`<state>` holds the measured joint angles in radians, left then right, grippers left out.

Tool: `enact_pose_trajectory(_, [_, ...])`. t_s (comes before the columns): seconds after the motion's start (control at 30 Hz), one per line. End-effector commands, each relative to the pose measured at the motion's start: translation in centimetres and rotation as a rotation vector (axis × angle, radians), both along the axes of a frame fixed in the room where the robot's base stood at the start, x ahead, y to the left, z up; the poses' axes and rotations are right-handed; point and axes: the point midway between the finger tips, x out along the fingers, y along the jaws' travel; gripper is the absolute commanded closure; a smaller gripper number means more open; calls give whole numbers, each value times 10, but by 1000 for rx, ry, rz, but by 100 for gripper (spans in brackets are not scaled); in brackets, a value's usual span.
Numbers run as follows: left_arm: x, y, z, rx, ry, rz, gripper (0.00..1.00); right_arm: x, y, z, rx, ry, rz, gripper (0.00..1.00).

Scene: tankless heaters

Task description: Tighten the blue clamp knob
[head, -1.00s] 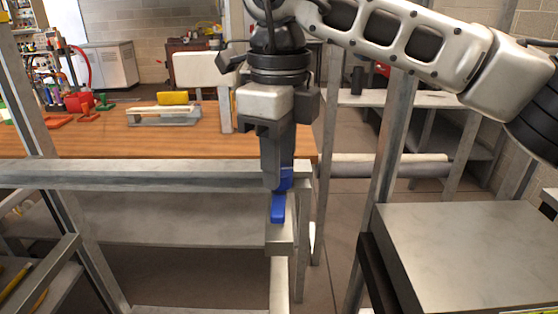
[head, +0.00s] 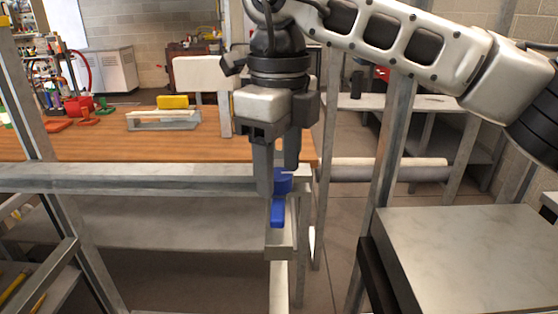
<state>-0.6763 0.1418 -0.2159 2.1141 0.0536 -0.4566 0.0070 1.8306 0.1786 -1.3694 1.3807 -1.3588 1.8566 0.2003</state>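The blue clamp knob (head: 277,213) is at the right end of the metal frame's front rail, on top of a grey metal post. It has a round upper part and a flat handle that points toward me. My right gripper (head: 277,178) points straight down over it. Its two fingers are apart, one at the left of the round part and one at its right and farther back. The left fingertip hides part of the knob's left side. I cannot tell whether either finger touches it. My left gripper is not in view.
A wooden workbench (head: 90,145) lies behind the metal rail (head: 120,178), with a yellow block (head: 173,101) and red and green tools on it. An upright metal post (head: 392,140) and a grey box-like surface (head: 460,235) stand to the right.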

Motion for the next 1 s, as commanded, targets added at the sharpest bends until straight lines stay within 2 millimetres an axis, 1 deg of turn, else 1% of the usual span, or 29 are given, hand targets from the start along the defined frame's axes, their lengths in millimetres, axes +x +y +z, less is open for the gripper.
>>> enact_pose_trajectory(0.23, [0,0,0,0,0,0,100,0,0,0,0,1,1,46])
enact_pose_trajectory(0.37, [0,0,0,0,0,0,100,0,1,8,1,0,0,46])
enact_pose_trajectory(0.47, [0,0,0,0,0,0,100,0,1,24,2,-2,1,46])
enact_pose_trajectory(0.57, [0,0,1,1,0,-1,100,0,1,47,2,-3,-1,46])
enact_pose_trajectory(0.8, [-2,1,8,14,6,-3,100,0,1,108,2,-3,-2,46])
enact_pose_trajectory(0.9, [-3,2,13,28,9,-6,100,0,0,131,-1,-3,-2,46])
enact_pose_trajectory(1.0, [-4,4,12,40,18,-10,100,0,0,146,-1,-2,-2,46])
